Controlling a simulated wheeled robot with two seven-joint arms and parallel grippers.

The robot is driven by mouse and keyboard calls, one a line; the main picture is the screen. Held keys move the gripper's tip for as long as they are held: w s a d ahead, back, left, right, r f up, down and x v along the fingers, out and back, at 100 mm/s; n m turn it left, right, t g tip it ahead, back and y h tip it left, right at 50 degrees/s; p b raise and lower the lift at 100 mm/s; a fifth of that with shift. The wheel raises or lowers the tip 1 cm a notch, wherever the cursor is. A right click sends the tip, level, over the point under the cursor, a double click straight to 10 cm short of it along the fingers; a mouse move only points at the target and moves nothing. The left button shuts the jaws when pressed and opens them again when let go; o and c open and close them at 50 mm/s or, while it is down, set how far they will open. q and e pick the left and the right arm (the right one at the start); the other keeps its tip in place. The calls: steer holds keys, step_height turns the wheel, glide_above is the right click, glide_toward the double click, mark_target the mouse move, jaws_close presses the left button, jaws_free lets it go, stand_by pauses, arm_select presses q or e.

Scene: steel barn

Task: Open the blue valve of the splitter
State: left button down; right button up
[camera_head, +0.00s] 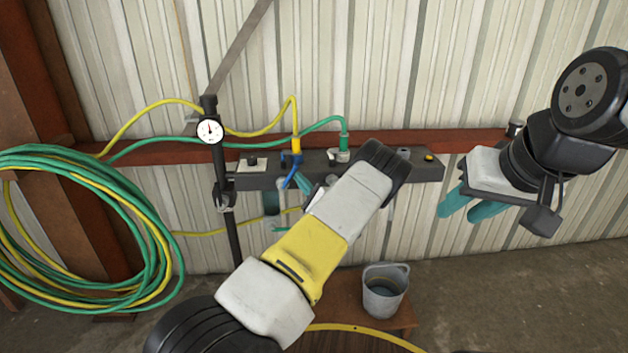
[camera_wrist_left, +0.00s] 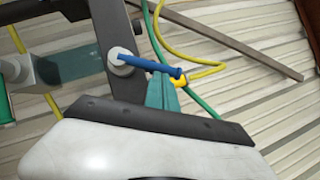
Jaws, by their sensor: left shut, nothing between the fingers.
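The blue valve (camera_head: 291,159) sits on the dark splitter bar (camera_head: 262,178) below a yellow hose fitting, its blue lever slanting down and left. The left wrist view shows the blue lever (camera_wrist_left: 148,65) reaching from a round grey pivot toward the yellow fitting. My left gripper (camera_head: 303,183) has teal fingers just right of the lever, partly hidden by my arm. In the left wrist view the teal fingers (camera_wrist_left: 163,94) are shut and empty, close beside the lever; I cannot tell if they touch. My right gripper (camera_head: 464,207) hangs right of the bar, its teal fingers apart and empty.
A pressure gauge (camera_head: 210,131) on a dark post stands left of the valve. A green hose fitting (camera_head: 344,142) rises right of it. Coiled hoses (camera_head: 165,240) hang at left. A grey bucket (camera_head: 384,292) stands on a wooden stool (camera_head: 402,317) below.

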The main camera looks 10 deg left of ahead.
arm_select(q)
steer(key=shift+s+a+r+n+g+h, duration=0.2)
steer(key=shift+a+r+n+g, duration=0.3)
steer(key=shift+n, duration=0.5)
steer(key=shift+s+a+r+n+g+h, duration=0.1)
steer(key=shift+a+r+n+g+h, duration=0.35)
steer(key=shift+n, duration=0.55)
steer(key=shift+s+a+r+n+g+h, duration=0.15)
steer(key=shift+a+r+n+g, duration=0.2)
steer(key=shift+a+n+g, duration=0.5)
steer(key=shift+d, duration=0.25)
glide_toward(291, 174)
steer(key=d, duration=0.1)
steer(key=s+d, duration=0.1)
steer(key=d, duration=0.2)
steer(key=shift+s+d+r, duration=0.15)
steer(key=shift+s+r, duration=0.15)
steer(key=shift+r, duration=0.05)
